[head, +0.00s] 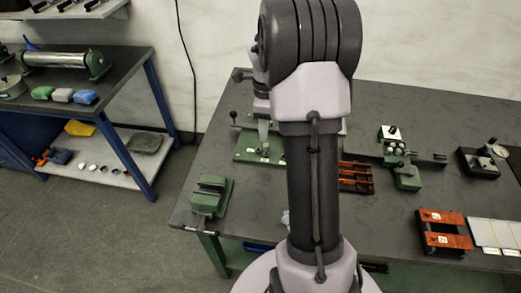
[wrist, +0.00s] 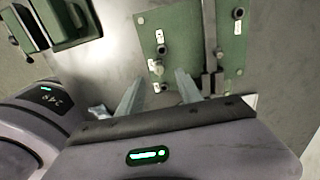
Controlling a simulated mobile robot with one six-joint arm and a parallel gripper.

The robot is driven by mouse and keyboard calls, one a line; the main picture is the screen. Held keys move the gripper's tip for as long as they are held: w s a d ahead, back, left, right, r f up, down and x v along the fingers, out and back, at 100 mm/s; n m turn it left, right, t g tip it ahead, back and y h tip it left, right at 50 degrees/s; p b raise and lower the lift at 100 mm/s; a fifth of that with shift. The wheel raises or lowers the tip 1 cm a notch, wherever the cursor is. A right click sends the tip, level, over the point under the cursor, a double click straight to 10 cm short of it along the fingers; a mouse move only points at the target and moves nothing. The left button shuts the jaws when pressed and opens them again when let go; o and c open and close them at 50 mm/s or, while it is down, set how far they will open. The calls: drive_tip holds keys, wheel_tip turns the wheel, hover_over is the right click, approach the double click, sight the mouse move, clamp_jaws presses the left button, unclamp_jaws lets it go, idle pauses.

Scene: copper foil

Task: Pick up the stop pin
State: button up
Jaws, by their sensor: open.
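A green fixture plate (wrist: 190,25) lies on the bench in the wrist view, with dark round fittings, a pale knob-topped piece (wrist: 157,67) and small white labels. I take the pale piece for the stop pin, but it is too small to be sure. My gripper (wrist: 160,77) is open, its two grey fingers pointing at the plate on either side of this piece; nothing is between them. Whether they are level with it or above it I cannot tell. In the head view the green plate (head: 245,153) is partly hidden behind my arm.
A green vise (head: 211,195) sits at the bench's front left. Orange-and-black racks (head: 355,178) stand right of my arm. Bare bench (head: 310,215) is mostly hidden by my arm.

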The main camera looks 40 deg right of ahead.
sight(264, 145)
wheel_tip(264, 145, down, 8)
drive_tip(key=b, duration=0.3)
drive_tip(key=shift+s+a, duration=0.1)
drive_tip(key=shift+a, duration=0.05)
drive_tip(key=shift+r, duration=0.15)
clamp_jaws()
